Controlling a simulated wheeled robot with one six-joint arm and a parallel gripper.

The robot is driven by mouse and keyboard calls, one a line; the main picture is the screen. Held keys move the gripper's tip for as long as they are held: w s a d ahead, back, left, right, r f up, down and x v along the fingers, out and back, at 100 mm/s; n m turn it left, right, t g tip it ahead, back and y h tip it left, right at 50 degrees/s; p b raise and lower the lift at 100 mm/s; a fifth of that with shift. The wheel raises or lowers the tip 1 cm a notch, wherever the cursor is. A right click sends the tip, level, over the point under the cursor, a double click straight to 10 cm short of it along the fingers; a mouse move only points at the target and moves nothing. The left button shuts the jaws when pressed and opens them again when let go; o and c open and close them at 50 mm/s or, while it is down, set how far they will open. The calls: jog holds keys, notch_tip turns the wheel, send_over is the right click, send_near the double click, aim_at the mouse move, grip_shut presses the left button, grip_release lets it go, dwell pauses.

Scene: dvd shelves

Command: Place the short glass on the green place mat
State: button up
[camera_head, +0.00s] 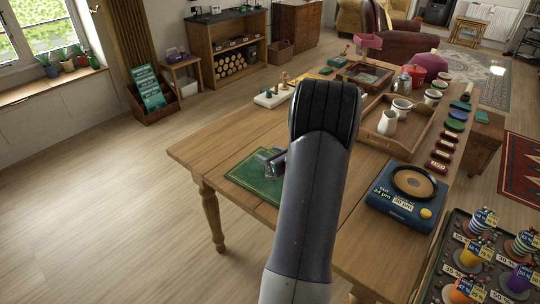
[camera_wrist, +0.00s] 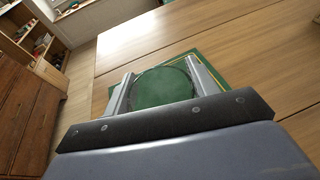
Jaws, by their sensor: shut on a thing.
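The green place mat (camera_head: 250,186) lies on the near left corner of the wooden table, partly covered by my arm. My gripper (camera_head: 270,160) is over the mat. In the wrist view the two fingers stand on either side of the short glass (camera_wrist: 162,86), a clear round shape with a dark rim, and are shut on it. The mat (camera_wrist: 219,65) shows green through and around the glass. Whether the glass touches the mat cannot be told. In the head view I cannot make out the glass clearly.
A white board with pegs (camera_head: 270,97) stands beyond the mat. The table's left edge is close to the mat.

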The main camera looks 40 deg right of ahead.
jog(key=shift+f, duration=0.15)
jog(key=o, duration=1.1)
jog(key=shift+o, duration=0.2)
jog(key=shift+r, duration=0.25)
jog(key=v, duration=1.2)
